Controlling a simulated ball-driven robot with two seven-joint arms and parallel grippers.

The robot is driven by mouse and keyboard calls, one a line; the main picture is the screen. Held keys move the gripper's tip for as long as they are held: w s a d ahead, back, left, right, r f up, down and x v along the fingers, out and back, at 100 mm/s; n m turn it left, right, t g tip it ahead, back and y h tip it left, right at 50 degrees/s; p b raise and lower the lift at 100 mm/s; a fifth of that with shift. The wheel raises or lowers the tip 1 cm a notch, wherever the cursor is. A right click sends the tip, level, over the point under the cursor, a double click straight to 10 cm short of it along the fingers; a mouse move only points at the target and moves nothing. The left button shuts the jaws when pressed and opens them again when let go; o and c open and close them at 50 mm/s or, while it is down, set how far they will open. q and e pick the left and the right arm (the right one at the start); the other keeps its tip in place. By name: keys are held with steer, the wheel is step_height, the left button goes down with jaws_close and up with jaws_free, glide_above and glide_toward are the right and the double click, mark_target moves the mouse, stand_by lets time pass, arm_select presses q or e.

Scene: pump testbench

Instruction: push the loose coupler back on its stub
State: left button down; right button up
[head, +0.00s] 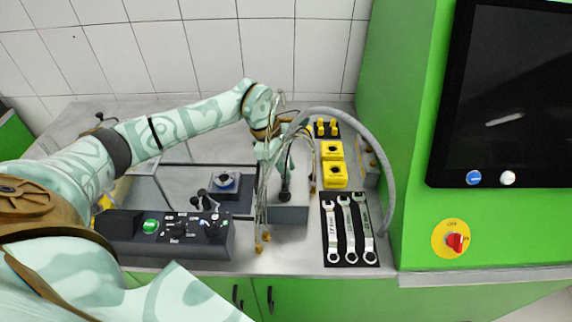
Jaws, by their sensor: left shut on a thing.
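My left gripper (281,176) reaches in from the left and points down over a grey block (291,214) on the bench. It is shut on a dark coupler (285,195) at the lower end of a grey hose (355,130). The coupler is upright at the block's top. The stub is hidden beneath it, and I cannot tell whether the two touch or how far the coupler is seated. Hanging cables partly cover the gripper. My right gripper is not in view.
Thin cables with yellow ends (262,241) hang left of the block. A control box (165,233) with a green button stands at the front left. Wrenches (347,228) and yellow blocks (335,176) lie to the right. A green cabinet (405,120) bounds the right side.

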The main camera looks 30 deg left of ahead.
arm_select(q)
steer(key=shift+f, duration=0.15)
steer(key=c, duration=1.2)
jaws_free()
step_height(320, 180, up, 7)
steer(key=p, duration=0.5)
